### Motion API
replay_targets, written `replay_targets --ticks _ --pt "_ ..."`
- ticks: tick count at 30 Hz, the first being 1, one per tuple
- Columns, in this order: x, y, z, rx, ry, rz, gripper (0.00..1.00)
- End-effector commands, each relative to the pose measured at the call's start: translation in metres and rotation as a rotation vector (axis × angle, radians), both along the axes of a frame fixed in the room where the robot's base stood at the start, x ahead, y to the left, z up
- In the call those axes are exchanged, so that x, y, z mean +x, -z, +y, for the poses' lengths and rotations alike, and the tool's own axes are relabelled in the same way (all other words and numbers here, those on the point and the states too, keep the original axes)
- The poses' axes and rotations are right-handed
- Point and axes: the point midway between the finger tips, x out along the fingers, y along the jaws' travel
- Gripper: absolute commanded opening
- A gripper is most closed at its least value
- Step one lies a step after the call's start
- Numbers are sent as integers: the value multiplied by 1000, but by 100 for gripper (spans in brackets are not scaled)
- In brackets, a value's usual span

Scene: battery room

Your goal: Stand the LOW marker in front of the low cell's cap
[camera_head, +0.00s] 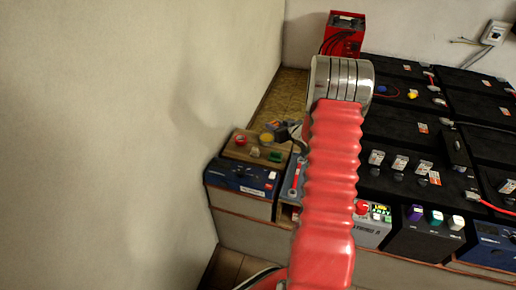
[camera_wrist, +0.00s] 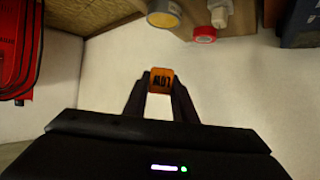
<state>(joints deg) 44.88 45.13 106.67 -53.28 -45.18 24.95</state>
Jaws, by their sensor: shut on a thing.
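The LOW marker (camera_wrist: 161,80) is a small orange block with dark lettering that appears upside down in the wrist view. My gripper (camera_wrist: 160,97) is shut on it, with one dark finger on each side, and a pale surface shows behind. In the head view my red arm stands in front, and I cannot make out the gripper or marker there. Several grey caps with white labels (camera_head: 400,163) stand in a row on a black battery (camera_head: 384,183) right of my arm. Which cap belongs to the low cell I cannot tell.
A wooden tray (camera_head: 233,150) with small coloured items sits on a blue box (camera_head: 240,177) at left. A red charger (camera_head: 344,40) stands at the back.

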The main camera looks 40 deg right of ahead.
Motion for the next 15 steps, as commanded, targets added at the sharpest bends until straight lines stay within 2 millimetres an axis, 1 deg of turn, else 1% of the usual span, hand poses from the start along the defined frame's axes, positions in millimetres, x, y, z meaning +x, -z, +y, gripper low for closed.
replay_targets --ticks 1,3,6,9,15 --pt "-6 8 -19 0 10 4 3" --pt "-12 15 -37 -2 15 8 3" --pt "-18 21 -52 -2 21 12 3" --pt "-20 23 -57 -3 20 15 3" --pt "-20 23 -57 -3 19 14 3"
